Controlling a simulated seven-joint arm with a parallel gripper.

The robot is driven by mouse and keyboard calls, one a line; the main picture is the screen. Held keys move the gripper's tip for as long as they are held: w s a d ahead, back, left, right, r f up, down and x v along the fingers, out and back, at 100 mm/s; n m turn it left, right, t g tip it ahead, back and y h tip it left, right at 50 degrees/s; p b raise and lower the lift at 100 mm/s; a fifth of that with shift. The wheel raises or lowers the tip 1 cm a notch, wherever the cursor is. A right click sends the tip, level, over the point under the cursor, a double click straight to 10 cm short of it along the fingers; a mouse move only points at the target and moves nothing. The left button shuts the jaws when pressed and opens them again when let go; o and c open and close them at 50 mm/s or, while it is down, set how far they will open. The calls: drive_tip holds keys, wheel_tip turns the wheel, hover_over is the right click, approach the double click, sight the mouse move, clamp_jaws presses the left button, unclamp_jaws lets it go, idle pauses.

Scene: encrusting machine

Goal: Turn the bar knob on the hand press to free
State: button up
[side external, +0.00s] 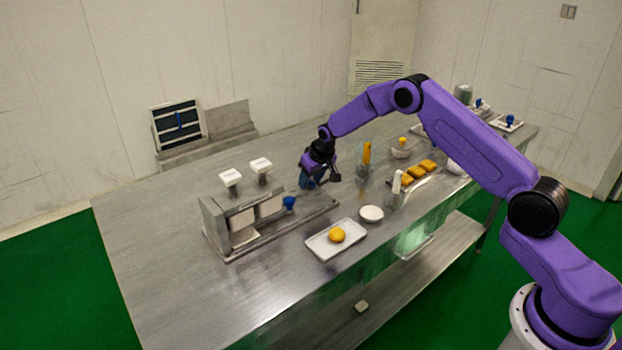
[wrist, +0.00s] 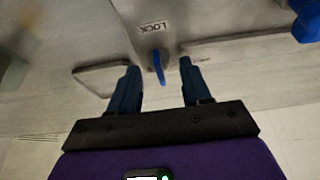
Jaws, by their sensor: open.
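The blue bar knob (wrist: 159,68) shows in the wrist view on a grey metal surface, close to a label reading LOCK (wrist: 153,27). Its bar runs nearly up and down in the picture. My gripper (wrist: 159,75) is open, with one dark blue finger on each side of the knob and visible gaps to it. I cannot tell how far the fingertips are from it in depth. In the side view my gripper (side external: 309,184) hangs low at the far right end of the metal press (side external: 222,228) and hides the knob there.
Another blue part (side external: 289,203) stands on the press, left of my gripper. A white tray (side external: 318,249) with a yellow ball and a white bowl (side external: 371,213) are in front. Clear bottles and a tray of yellow pieces stand right. The table's left part is clear.

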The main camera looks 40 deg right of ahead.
clamp_jaws()
drive_tip(key=shift+n, duration=0.4)
drive_tip(key=n+y, duration=0.1)
drive_tip(key=n, duration=0.2)
drive_tip(key=shift+d+y, duration=0.15)
drive_tip(key=shift+y, duration=0.15)
drive_tip(key=n, duration=0.2)
drive_tip(key=n+g+y, duration=0.1)
drive_tip(key=n, duration=0.1)
drive_tip(key=shift+w+d+n+y, duration=0.1)
drive_tip(key=shift+w+n+y, duration=0.05)
drive_tip(key=shift+n+y, duration=0.2)
drive_tip(key=n+g+y, duration=0.1)
drive_tip(key=n, duration=0.3)
drive_tip(key=shift+w+f+n, duration=0.1)
drive_tip(key=shift+n, duration=0.15)
drive_tip(key=shift+d+n+g, duration=0.1)
drive_tip(key=shift+n+g, duration=0.7)
drive_tip(key=shift+n, duration=1)
